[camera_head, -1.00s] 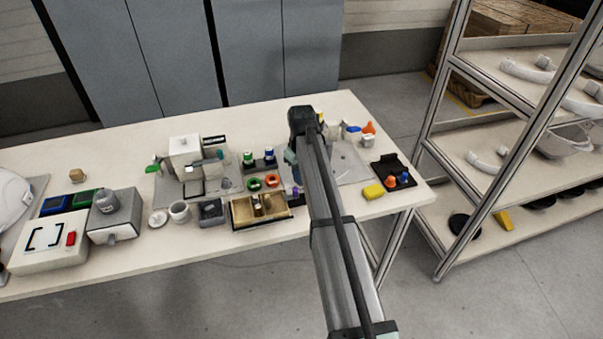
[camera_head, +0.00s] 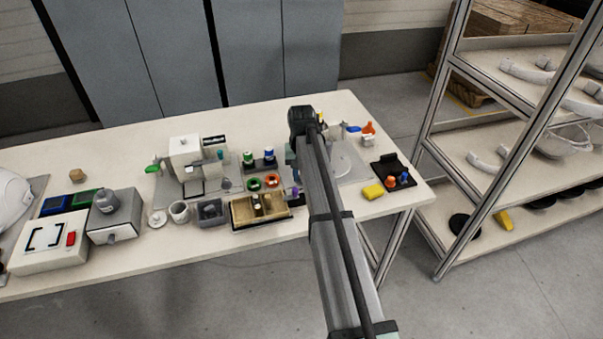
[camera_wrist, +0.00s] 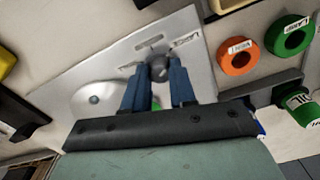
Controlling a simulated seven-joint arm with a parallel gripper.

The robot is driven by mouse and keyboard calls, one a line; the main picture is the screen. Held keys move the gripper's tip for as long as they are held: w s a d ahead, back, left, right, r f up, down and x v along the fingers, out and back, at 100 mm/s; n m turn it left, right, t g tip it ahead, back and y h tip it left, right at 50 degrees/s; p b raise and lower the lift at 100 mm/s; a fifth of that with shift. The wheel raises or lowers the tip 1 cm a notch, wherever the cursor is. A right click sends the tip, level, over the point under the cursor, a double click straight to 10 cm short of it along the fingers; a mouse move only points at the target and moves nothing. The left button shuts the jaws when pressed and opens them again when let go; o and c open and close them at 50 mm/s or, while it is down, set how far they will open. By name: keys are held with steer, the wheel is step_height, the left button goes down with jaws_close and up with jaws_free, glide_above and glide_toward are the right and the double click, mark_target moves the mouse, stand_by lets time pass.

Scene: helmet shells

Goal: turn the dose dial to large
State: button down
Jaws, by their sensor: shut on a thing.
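The dose dial (camera_wrist: 158,66) is a dark round knob on a grey plate (camera_wrist: 193,58) in the wrist view. Labels are printed around it; the one to its upper right (camera_wrist: 184,41) seems to read LARGE, and another lies to its left (camera_wrist: 130,69). I cannot make out where the dial points. My gripper (camera_wrist: 158,78) has a blue finger on each side of the knob and is shut on it. In the head view, my own arm hides the dial and the fingertips; part of the plate (camera_head: 346,158) shows to the right of the arm.
An orange ring (camera_wrist: 237,57) and a green ring (camera_wrist: 288,36) are to the right.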

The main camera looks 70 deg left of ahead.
stand_by(0.4)
steer(key=c, duration=0.9)
jaws_free()
step_height(320, 180, up, 14)
steer(key=shift+f, duration=0.1)
